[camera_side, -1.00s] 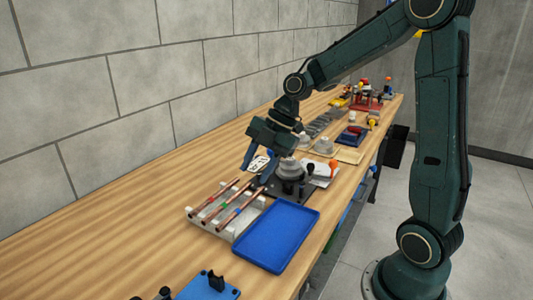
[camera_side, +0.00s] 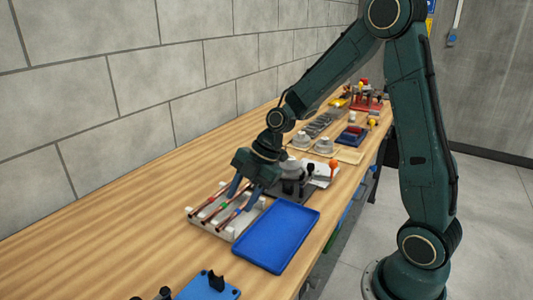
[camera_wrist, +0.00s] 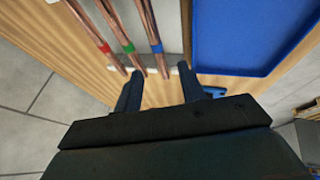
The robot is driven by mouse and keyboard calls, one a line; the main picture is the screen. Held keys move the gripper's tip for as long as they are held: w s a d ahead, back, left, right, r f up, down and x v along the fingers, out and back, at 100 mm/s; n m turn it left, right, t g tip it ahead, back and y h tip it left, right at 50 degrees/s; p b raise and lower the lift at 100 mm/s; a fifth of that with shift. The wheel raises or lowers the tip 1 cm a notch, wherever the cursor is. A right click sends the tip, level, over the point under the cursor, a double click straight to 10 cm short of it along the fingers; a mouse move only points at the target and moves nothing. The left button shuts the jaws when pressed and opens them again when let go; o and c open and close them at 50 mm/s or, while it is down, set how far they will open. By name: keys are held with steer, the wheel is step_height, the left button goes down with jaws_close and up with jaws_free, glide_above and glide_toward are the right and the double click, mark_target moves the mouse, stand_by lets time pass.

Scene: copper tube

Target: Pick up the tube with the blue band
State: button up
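Three copper tubes lie side by side on a pale rack (camera_side: 228,237). The tube with the blue band (camera_wrist: 155,48) is the one nearest the blue tray. The green-band tube (camera_wrist: 128,48) is in the middle and the red-band tube (camera_wrist: 104,48) is farthest from the tray. My gripper (camera_side: 243,197) is open and empty above the tubes, pointing down. In the wrist view, the blue-band tube appears between my two fingertips (camera_wrist: 159,72). The fingers partly cover the tubes in the side view. I cannot tell the exact height gap.
A blue tray (camera_side: 275,237) lies right beside the rack. A dark fixture with black and orange knobs (camera_side: 300,182) stands just behind my gripper. A blue bracket (camera_side: 209,287) sits at the near edge of the picture. The wood bench by the wall is clear.

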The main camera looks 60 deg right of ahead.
mark_target(232, 215)
steer(key=shift+x, duration=2.05)
jaws_close()
